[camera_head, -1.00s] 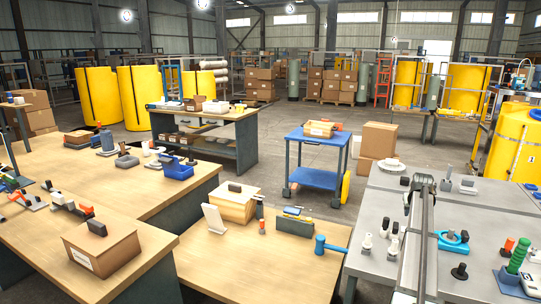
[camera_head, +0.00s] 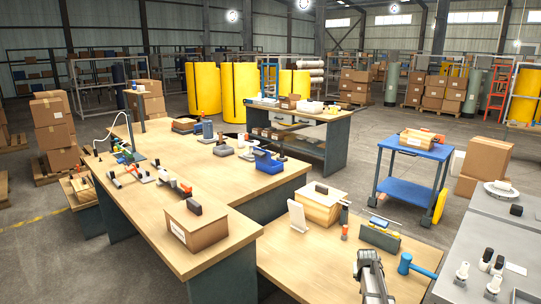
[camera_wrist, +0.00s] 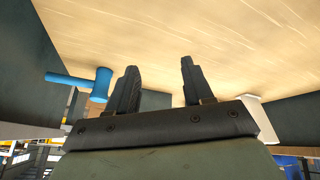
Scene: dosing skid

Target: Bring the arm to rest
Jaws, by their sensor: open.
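My gripper (camera_wrist: 158,85) is open, with nothing between its two dark fingers in the wrist view. A pale wooden bench top (camera_wrist: 225,25) fills the upper part of that view. In the head view my arm's end (camera_head: 368,262) shows at the bottom, over the near wooden bench (camera_head: 290,262); its fingers cannot be made out there. A blue hammer (camera_head: 412,266) lies just right of my arm, and it shows left of the fingers in the wrist view (camera_wrist: 88,82).
A cardboard box (camera_head: 196,224) sits on the left bench. A blue cart (camera_head: 408,192) and grey table (camera_head: 485,235) stand at right.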

